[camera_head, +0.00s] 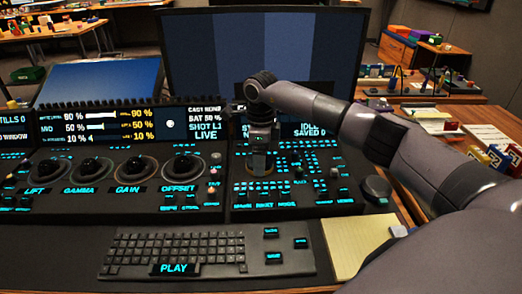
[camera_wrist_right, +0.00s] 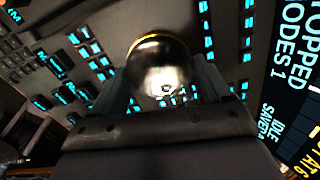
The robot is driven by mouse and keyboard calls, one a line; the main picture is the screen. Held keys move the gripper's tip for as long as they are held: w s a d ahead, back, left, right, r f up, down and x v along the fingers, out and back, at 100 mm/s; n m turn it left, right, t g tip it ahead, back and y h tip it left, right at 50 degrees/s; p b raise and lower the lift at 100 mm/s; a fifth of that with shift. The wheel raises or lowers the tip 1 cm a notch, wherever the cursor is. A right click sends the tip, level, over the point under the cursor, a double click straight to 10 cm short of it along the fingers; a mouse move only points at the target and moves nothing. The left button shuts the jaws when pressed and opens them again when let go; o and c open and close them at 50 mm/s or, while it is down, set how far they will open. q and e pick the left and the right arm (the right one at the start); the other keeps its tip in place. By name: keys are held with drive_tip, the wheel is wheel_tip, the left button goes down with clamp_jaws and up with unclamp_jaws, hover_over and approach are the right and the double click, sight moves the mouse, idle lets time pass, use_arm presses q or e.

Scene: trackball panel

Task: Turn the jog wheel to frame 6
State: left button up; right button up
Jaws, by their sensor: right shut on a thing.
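My right gripper (camera_head: 261,163) reaches down onto the right-hand control panel, just left of its middle. In the right wrist view its two fingers (camera_wrist_right: 165,95) stand on either side of a shiny, dark, domed round control with a gold rim, which I take to be the jog wheel (camera_wrist_right: 160,65). The gripper is shut on it. In the head view the gripper mostly hides this wheel, and no frame mark on it can be read. My left gripper is not in view.
Lit keys surround the wheel. A separate dark round knob (camera_head: 376,189) sits at the panel's right end. Trackballs (camera_head: 135,168) fill the left panel. A keyboard (camera_head: 190,252) and a yellow notepad (camera_head: 356,243) lie in front. A large monitor (camera_head: 265,50) stands behind.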

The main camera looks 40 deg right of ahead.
drive_tip(key=m+p, duration=0.1)
drive_tip(key=m, duration=0.2)
drive_tip(key=m+p, duration=0.2)
drive_tip(key=m, duration=0.1)
drive_tip(key=shift+a+r, duration=0.1)
drive_tip(key=shift+r, duration=0.1)
drive_tip(key=m+p, duration=0.1)
drive_tip(key=m, duration=0.2)
drive_tip(key=shift+m, duration=0.3)
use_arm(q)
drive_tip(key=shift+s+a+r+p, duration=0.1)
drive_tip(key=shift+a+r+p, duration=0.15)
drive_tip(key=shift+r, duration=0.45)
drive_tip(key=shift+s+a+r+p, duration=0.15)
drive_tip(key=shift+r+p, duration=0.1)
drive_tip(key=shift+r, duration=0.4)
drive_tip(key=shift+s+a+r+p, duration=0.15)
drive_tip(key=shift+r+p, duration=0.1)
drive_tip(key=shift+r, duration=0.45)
use_arm(e)
drive_tip(key=shift+m, duration=1.2)
drive_tip(key=shift+f, duration=0.1)
drive_tip(key=o, duration=1)
wheel_tip(320, 180, up, 7)
drive_tip(key=shift+r, duration=0.1)
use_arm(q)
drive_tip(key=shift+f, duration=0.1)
